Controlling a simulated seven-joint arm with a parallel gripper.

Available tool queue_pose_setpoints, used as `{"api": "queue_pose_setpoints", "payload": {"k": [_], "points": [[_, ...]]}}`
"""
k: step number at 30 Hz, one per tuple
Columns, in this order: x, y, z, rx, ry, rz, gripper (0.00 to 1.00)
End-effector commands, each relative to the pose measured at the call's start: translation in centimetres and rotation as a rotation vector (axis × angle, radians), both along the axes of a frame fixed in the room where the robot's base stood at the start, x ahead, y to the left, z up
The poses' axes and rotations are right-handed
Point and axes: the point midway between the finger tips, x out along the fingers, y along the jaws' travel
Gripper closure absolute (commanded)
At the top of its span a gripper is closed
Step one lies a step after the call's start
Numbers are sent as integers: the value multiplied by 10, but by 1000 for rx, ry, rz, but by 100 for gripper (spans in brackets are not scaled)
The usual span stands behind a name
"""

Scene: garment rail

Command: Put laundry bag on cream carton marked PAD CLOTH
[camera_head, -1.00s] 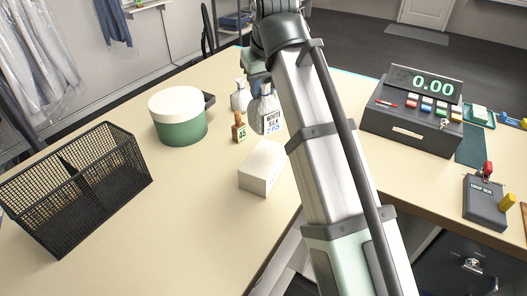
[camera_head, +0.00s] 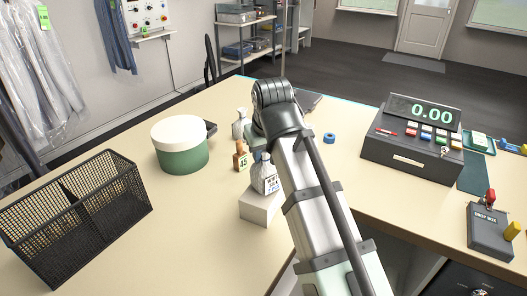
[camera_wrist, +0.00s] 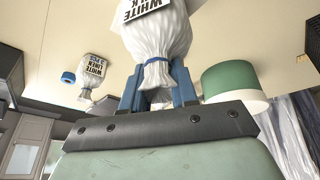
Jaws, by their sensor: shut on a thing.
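My gripper (camera_wrist: 158,88) is shut on the tied neck of a white laundry bag (camera_wrist: 160,36), with its blue fingers on both sides. In the head view the bag (camera_head: 264,181) hangs upright, its printed label facing the camera. It shows directly over the top of a cream carton (camera_head: 259,209) on the counter. I cannot tell whether the bag's base touches the carton. No marking shows on the carton's visible sides. My arm covers the carton's right part and most of the gripper in the head view.
A second white bag (camera_head: 241,122) stands behind, near a wooden piece numbered 45 (camera_head: 240,158). A green tub with a cream lid (camera_head: 180,148) and a black mesh basket (camera_head: 75,215) stand left. A blue ring (camera_head: 329,137) and a register (camera_head: 412,148) are right.

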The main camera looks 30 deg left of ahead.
Motion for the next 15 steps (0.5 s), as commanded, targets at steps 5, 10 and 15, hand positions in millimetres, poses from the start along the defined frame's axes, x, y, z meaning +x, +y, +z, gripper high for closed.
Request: {"api": "queue_pose_setpoints", "payload": {"k": [5, 10, 15], "points": [[0, 0, 1, 1, -1, 0, 100], [0, 0, -1, 0, 0, 0, 67], [0, 0, -1, 0, 0, 0, 51]]}}
